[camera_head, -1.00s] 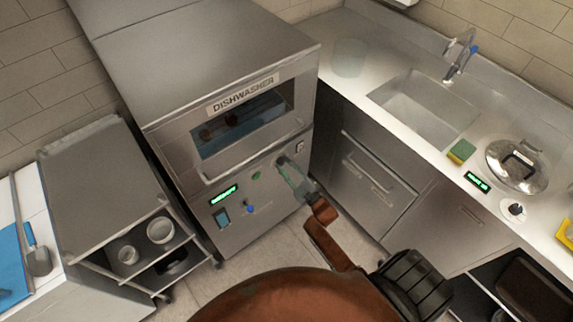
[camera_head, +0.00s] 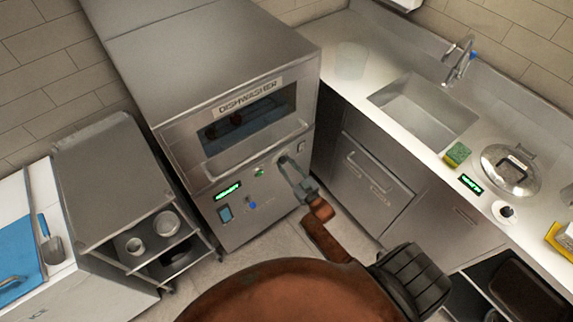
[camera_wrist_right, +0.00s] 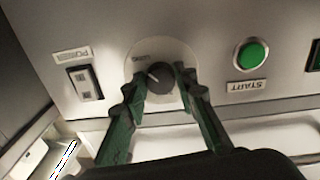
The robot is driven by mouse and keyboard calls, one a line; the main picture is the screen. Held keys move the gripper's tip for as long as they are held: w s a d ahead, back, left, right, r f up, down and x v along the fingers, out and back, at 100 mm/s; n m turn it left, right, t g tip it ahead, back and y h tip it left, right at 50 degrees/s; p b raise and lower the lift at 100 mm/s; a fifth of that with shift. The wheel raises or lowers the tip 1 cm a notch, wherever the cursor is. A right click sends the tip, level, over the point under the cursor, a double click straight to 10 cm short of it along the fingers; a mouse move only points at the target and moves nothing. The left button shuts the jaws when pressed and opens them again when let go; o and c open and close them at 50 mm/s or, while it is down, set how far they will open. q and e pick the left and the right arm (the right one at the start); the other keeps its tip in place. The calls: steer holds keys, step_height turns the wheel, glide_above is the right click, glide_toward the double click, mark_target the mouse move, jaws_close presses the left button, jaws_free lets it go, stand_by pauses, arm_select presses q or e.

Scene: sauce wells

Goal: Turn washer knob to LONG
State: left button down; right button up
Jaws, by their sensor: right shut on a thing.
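The dishwasher (camera_head: 226,120) stands at the centre of the head view, with its control panel low on the front. My right gripper (camera_wrist_right: 165,92) is shut on the knob, one green finger on each side. In the head view my right gripper (camera_head: 290,170) covers the knob at the panel's right. The left gripper is not in view.
A green START button (camera_wrist_right: 251,55) and a POWER switch (camera_wrist_right: 84,83) flank the knob. The dishwasher's window (camera_head: 248,118) is above the panel. A steel cart (camera_head: 110,180) stands left; a sink counter (camera_head: 350,85) stands right.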

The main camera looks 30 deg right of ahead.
stand_by(0.4)
steer(key=o, duration=1.2)
steer(key=shift+c, duration=0.2)
steer(key=s, duration=1.2)
steer(key=shift+d+f, duration=0.2)
steer(key=shift+f, duration=0.05)
steer(key=shift+f, duration=0.1)
